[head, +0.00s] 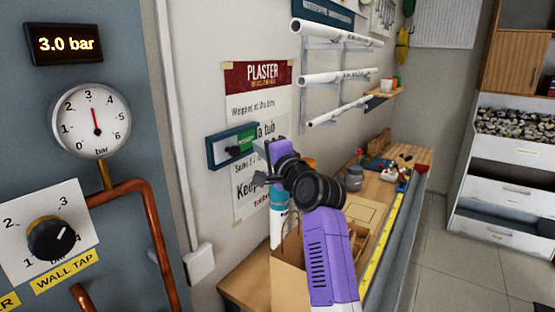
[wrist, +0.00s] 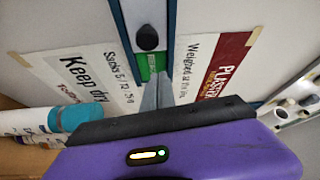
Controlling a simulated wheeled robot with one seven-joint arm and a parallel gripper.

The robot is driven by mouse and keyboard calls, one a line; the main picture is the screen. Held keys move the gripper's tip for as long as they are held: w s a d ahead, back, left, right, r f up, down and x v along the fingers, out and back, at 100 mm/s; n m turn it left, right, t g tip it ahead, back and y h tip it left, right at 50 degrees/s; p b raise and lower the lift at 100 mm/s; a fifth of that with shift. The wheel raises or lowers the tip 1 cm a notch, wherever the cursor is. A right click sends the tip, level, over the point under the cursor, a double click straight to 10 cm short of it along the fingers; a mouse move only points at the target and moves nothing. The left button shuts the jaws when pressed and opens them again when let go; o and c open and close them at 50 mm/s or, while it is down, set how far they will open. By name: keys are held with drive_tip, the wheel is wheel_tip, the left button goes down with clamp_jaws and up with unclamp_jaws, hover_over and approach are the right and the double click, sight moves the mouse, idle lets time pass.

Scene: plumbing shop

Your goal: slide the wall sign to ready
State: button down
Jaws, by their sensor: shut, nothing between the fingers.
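The wall sign (head: 217,136) is a small blue-framed slide plate on the wall, over the plaster poster. It has a dark round knob (head: 233,151) left of a green patch (head: 246,142). In the wrist view the sign's frame (wrist: 125,35) runs upward, with the knob (wrist: 148,38) above the green patch (wrist: 148,60). The lettering on the green is too small to read. My gripper (wrist: 157,78) is shut and empty, its tips in front of the green end, apart from the knob. I cannot tell whether they touch the sign. In the head view my gripper (head: 262,181) is beside the sign's right end.
The plaster poster (head: 258,78) hangs behind the sign. White pipes (head: 335,76) stick out on racks to the right. A gauge panel (head: 90,122) stands left.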

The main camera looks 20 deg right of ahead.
drive_tip(key=s+d+b, duration=0.1)
drive_tip(key=s+d, duration=0.1)
drive_tip(key=s, duration=0.5)
drive_tip(key=shift+f, duration=0.3)
